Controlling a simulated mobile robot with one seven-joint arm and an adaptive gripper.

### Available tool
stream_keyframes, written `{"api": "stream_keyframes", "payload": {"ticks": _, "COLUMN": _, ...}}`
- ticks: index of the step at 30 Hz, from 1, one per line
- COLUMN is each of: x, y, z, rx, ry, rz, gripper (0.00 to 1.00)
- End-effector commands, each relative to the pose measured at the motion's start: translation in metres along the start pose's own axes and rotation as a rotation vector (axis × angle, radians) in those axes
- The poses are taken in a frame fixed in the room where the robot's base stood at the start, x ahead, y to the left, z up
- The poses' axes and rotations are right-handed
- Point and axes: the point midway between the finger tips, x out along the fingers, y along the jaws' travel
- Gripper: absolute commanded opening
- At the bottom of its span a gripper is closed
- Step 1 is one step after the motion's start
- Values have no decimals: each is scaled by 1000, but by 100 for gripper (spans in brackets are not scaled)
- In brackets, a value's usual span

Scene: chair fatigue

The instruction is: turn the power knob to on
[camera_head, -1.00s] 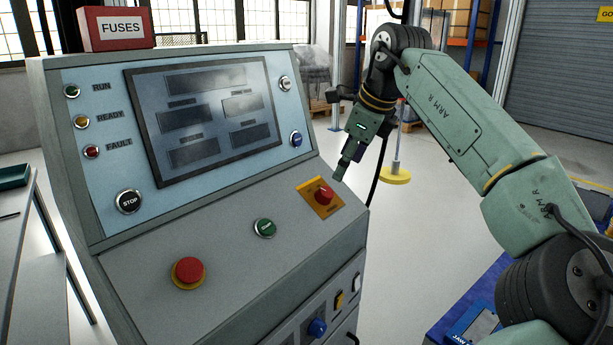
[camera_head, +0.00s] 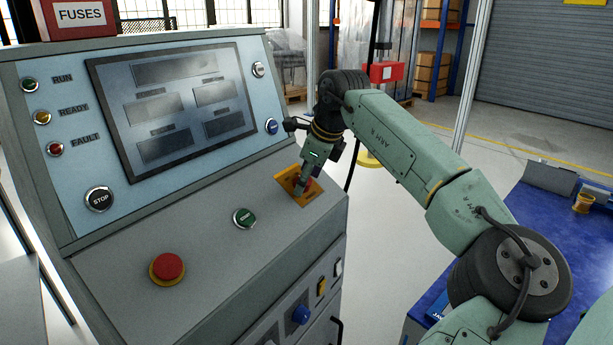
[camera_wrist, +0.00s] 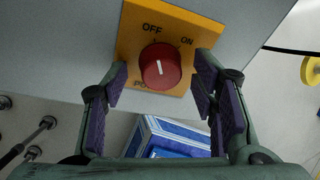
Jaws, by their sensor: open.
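The red power knob (camera_wrist: 160,66) sits on an orange plate (camera_wrist: 131,38) marked OFF and ON. Its white pointer line stands nearly upright in the wrist view, towards OFF rather than ON at the upper right. My gripper (camera_wrist: 162,84) is open, with one purple-padded finger on each side of the knob's lower part and visible gaps to it. In the head view my gripper (camera_head: 299,190) is down at the plate (camera_head: 285,183) and partly hides the knob (camera_head: 309,186). I cannot tell how deep the fingertips reach along the knob.
A red FUSES box (camera_head: 80,18) stands on top. Blue table (camera_head: 545,222) at right.

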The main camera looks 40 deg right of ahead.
Motion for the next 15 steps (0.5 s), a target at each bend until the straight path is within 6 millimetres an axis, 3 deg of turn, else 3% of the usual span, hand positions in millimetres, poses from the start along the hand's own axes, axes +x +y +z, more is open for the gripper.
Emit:
{"api": "stream_keyframes", "payload": {"ticks": 7, "x": 1, "y": 0, "z": 0, "rx": 0, "ry": 0, "rz": 0, "gripper": 53}}
{"api": "stream_keyframes", "payload": {"ticks": 15, "x": 0, "y": 0, "z": 0, "rx": 0, "ry": 0, "rz": 0, "gripper": 35}}
